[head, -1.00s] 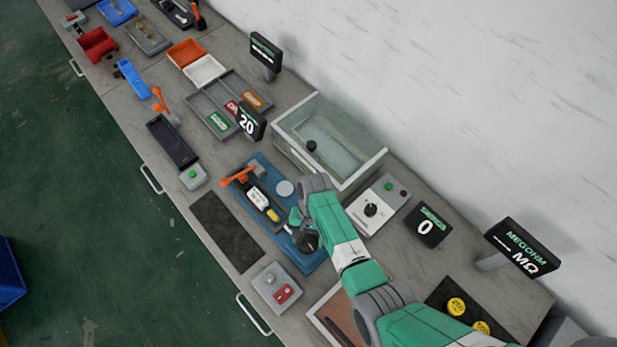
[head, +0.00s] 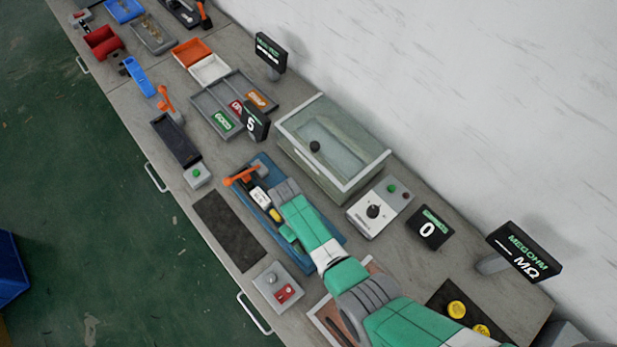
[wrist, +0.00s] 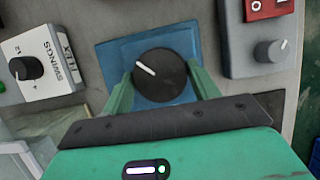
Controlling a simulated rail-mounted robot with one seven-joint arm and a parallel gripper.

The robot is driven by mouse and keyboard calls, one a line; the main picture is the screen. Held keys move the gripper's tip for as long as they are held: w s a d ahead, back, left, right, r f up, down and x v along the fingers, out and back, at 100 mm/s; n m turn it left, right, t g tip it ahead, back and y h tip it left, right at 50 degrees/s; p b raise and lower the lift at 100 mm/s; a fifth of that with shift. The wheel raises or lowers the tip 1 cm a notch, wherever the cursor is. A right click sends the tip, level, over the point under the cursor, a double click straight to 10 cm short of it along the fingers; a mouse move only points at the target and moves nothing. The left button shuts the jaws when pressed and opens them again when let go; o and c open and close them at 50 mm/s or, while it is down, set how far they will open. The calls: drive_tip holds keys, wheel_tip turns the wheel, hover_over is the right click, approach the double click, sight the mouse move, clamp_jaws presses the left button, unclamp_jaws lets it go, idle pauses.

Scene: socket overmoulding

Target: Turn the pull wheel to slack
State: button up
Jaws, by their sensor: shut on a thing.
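The pull wheel (wrist: 160,75), a round black knob with a white pointer line, sits on a blue plate (wrist: 118,52) in the wrist view. Its pointer points up and left. My gripper (wrist: 161,88) has one green finger on each side of the knob and is shut on it. In the head view my arm hides the wheel, and the blue fixture (head: 334,238) shows around the arm. On that fixture are an orange lever (head: 241,179), a white-labelled part (head: 261,197) and a yellow piece (head: 276,214). A small display (head: 253,123) behind reads 5.
A swings control box with a dial (head: 373,212) and a counter reading 0 (head: 428,228) stand right of my arm. A glass-sided tank (head: 330,145) is behind. A grey switch box (head: 279,289) stands in front. A dark mat (head: 228,230) lies left of the fixture.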

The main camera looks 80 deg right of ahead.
drive_tip(key=n, duration=0.2)
drive_tip(key=n+g+h+p, duration=0.1)
drive_tip(key=n, duration=0.1)
drive_tip(key=shift+a+n+h, duration=0.15)
drive_tip(key=shift+n+h, duration=0.15)
drive_tip(key=n+h+p, duration=0.1)
drive_tip(key=n+p, duration=0.1)
drive_tip(key=n, duration=0.2)
drive_tip(key=shift+a+h, duration=0.1)
drive_tip(key=shift+h, duration=0.2)
drive_tip(key=shift+n, duration=0.3)
drive_tip(key=o, duration=1)
drive_tip(key=shift+c, duration=0.2)
drive_tip(key=p+v, duration=0.1)
drive_tip(key=v, duration=0.6)
drive_tip(key=shift+w+r, duration=0.2)
drive_tip(key=shift+r, duration=0.15)
drive_tip(key=shift+a, duration=0.1)
